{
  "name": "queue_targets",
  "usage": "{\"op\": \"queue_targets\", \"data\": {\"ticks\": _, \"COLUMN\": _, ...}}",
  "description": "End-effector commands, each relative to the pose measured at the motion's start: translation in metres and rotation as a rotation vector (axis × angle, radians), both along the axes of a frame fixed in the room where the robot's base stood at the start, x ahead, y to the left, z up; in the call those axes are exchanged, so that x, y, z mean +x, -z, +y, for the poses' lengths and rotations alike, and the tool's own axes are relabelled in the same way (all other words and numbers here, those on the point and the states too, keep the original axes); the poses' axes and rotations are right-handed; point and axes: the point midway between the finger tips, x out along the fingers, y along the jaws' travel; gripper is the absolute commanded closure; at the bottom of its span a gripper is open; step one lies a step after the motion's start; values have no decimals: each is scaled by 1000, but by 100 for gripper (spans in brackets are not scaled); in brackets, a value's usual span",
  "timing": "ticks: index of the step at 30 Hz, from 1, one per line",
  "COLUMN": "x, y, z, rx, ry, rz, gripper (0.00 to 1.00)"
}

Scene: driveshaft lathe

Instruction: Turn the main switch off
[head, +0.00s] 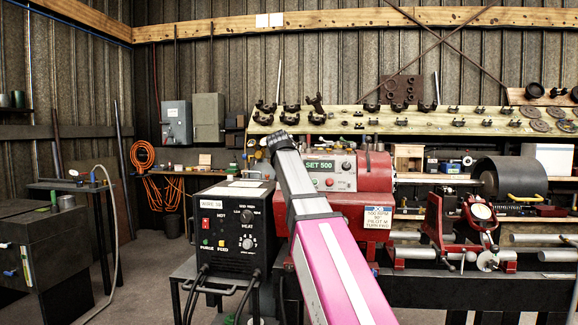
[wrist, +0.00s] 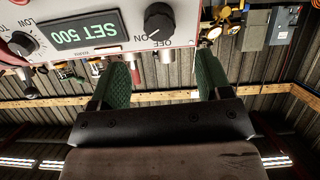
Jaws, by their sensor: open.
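The main switch (wrist: 158,21) is a black round knob with ON and OFF labels on the pale control panel, seen upside down in the wrist view. A light mark on the knob seems to point towards the ON side. In the head view my arm hides this knob. My gripper (wrist: 163,66) is open, with a green-padded finger on each side of the picture and nothing between them. The knob lies just beyond the fingertips, roughly in line with the gap, apart from them. In the head view the wrist end shows at the panel's left.
The green SET 500 display (wrist: 86,32) and a second knob (wrist: 22,44) share the panel. The red lathe housing (head: 340,205) is below the panel in the head view. A black welder box (head: 233,225) stands close left of my arm. A tool shelf (head: 380,120) runs behind.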

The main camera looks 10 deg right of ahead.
Motion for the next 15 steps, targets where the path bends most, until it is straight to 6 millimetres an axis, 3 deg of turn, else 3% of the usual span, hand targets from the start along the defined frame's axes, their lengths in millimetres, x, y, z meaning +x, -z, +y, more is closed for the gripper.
{"op": "queue_targets", "data": {"ticks": 9, "x": 52, "y": 21, "z": -16, "rx": 1, "ry": 0, "rz": 2, "gripper": 29}}
{"op": "queue_targets", "data": {"ticks": 15, "x": 72, "y": 30, "z": -23, "rx": 1, "ry": 0, "rz": 2, "gripper": 29}}
